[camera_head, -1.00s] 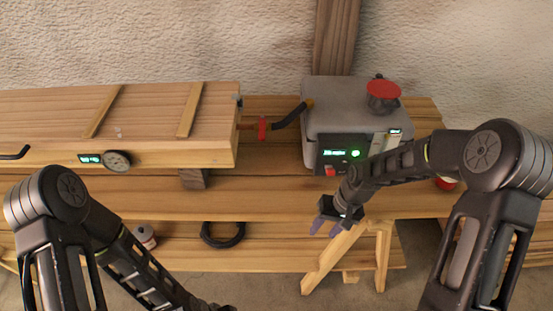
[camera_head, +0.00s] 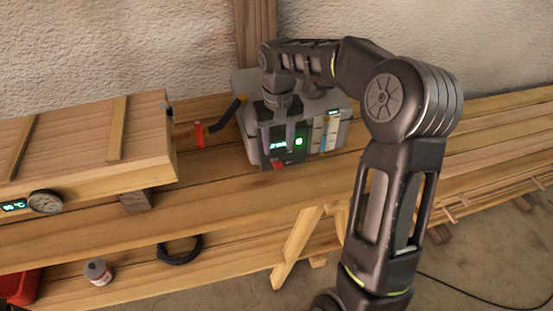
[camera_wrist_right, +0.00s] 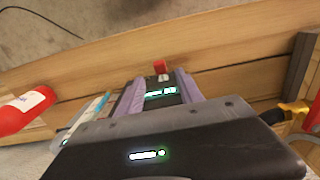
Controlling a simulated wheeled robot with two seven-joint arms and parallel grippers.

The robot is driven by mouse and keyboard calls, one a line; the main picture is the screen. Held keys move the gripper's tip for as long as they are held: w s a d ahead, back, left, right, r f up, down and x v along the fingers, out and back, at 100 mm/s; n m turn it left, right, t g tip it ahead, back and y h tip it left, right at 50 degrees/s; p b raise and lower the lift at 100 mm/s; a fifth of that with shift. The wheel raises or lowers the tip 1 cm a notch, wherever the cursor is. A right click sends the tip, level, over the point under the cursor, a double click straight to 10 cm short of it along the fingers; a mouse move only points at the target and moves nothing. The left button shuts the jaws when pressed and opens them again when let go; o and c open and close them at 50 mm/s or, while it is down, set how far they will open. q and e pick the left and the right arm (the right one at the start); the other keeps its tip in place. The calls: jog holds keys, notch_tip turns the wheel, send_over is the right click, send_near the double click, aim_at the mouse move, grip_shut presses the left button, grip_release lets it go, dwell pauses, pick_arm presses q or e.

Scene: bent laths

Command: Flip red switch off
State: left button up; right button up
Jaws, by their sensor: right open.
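The small red switch (camera_head: 278,165) sits at the lower edge of the dark front panel of the grey steam box unit (camera_head: 240,82). The panel's green light (camera_head: 299,141) is lit. My right gripper (camera_head: 279,145) is in front of the panel, pointing down, its two purple fingers apart and empty. In the right wrist view the red switch (camera_wrist_right: 160,67) shows just beyond the gap between the fingertips (camera_wrist_right: 158,78). I cannot tell whether a finger touches the panel. My left gripper is out of view.
A long wooden box (camera_head: 85,140) with a dial gauge (camera_head: 46,201) lies left of the unit. A hose with a red valve (camera_head: 199,133) joins them. A black ring (camera_head: 180,248) and a can (camera_head: 97,271) are on the lower shelf. A red bottle (camera_wrist_right: 25,110) shows in the wrist view.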

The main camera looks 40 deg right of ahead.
aim_at(278, 163)
notch_tip(278, 163, down, 7)
jog(key=shift+r+p, duration=0.15)
jog(key=shift+p, duration=0.25)
jog(key=shift+c, duration=0.5)
grip_shut()
